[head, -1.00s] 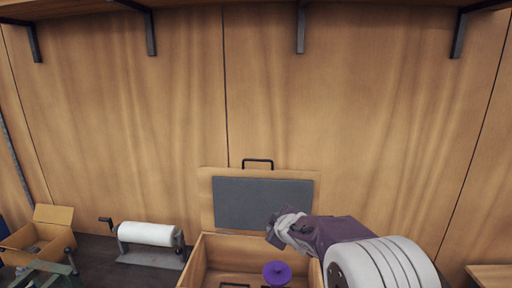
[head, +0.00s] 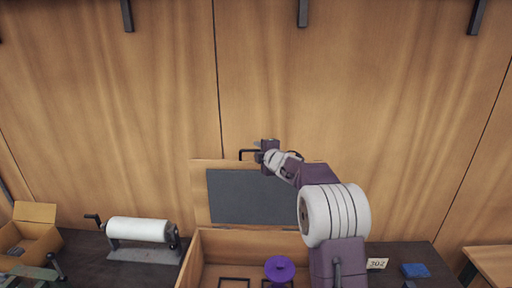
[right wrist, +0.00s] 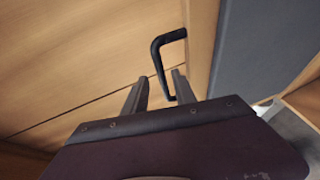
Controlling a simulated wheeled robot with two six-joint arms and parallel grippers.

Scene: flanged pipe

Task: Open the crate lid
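The wooden crate (head: 190,262) stands on the dark bench with its lid (head: 199,192) standing up at the back. The lid has a grey inner panel (head: 240,197) and a black handle (head: 243,151) on its top edge. My right gripper (head: 258,151) is at the handle and covers its right part. In the right wrist view, the fingers of my right gripper (right wrist: 158,90) are apart, and the lower end of the handle (right wrist: 157,48) shows between them. I cannot tell whether they touch it. My left gripper is not in view.
A purple flanged part (head: 280,268) stands inside the crate. A white roll (head: 140,230) on a stand and an open cardboard box (head: 36,213) are to the left. A label card (head: 377,264) and a blue block (head: 415,270) lie to the right. A wooden wall is behind.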

